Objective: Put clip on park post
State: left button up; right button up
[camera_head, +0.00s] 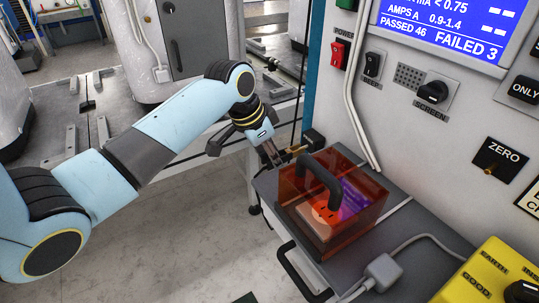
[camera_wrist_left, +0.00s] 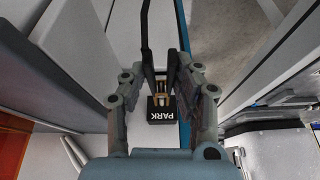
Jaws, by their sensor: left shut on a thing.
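My left gripper (camera_head: 272,152) reaches in from the left in the head view, at the back left corner of the orange cover. It is shut on the clip, a small brass-coloured piece (camera_wrist_left: 161,88) between the fingertips in the left wrist view, with a black lead running from it. The park post's black block (camera_wrist_left: 163,110), marked PARK, is right at the fingertips in that view; it also shows in the head view (camera_head: 314,138). The clip and post overlap, so I cannot tell whether they touch. My right gripper is not in view.
A transparent orange cover (camera_head: 345,215) with a black handle stands on the grey shelf (camera_head: 400,222), right beside the gripper. The test panel (camera_head: 425,130) rises behind it. A grey plug with a cable (camera_head: 383,270) and a yellow box (camera_head: 490,275) are at the front right.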

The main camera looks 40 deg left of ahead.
pick_arm(q)
jog(key=shift+w, duration=0.1)
dwell(0.3)
jog(key=shift+w+d, duration=0.2)
jog(key=shift+w, duration=0.25)
jog(key=shift+p, duration=0.4)
jog(key=shift+p, duration=0.3)
jog(key=o, duration=1.1)
jog(key=shift+o, duration=0.2)
